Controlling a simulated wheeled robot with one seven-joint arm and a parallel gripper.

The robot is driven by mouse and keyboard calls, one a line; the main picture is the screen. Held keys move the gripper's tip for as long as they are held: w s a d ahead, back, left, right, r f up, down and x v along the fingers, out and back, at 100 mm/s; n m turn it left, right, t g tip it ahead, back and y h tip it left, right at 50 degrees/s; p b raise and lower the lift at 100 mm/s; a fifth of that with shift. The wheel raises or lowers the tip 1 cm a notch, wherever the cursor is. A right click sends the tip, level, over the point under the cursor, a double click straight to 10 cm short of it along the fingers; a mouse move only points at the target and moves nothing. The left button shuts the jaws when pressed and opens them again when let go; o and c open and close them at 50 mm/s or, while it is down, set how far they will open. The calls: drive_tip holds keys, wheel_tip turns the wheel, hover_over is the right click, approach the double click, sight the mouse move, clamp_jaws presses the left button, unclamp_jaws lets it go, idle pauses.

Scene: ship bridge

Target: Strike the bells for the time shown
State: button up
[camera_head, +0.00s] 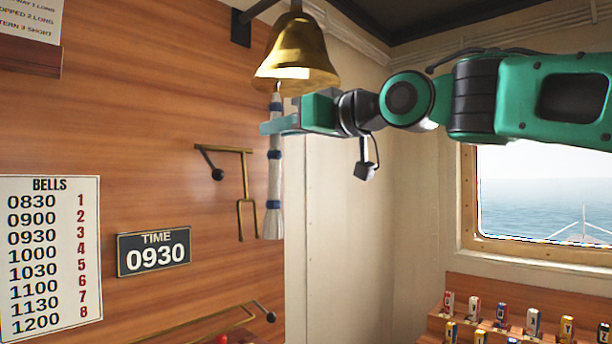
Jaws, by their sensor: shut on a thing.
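The brass bell (297,55) hangs from a bracket at the top centre and looks about upright. Its white rope (275,185) with blue bands hangs below it and ends in a tassel. My gripper (271,127), green, comes in from the right and is shut on the upper part of the rope, just below the bell's rim. The fingers hide a short length of rope. The time sign (154,251) on the wooden wall reads 0930. The bells chart (50,258) at the left lists times with red numbers; 0930 is beside 3.
A brass bracket with a black knob (217,174) is on the wall left of the rope. A brass rail with a knob (270,316) is below. Racks of small labelled items (533,320) stand at the lower right, under a window (530,190).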

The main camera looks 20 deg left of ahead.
drive_tip(key=w, duration=0.1)
drive_tip(key=w+d, duration=0.1)
drive_tip(key=w, duration=0.1)
drive_tip(key=w+d, duration=0.1)
drive_tip(key=w, duration=0.1)
drive_tip(key=shift+f, duration=0.3)
idle(0.4)
drive_tip(key=o, duration=1)
drive_tip(key=shift+d+f, duration=0.1)
drive_tip(key=shift+v, duration=3.95)
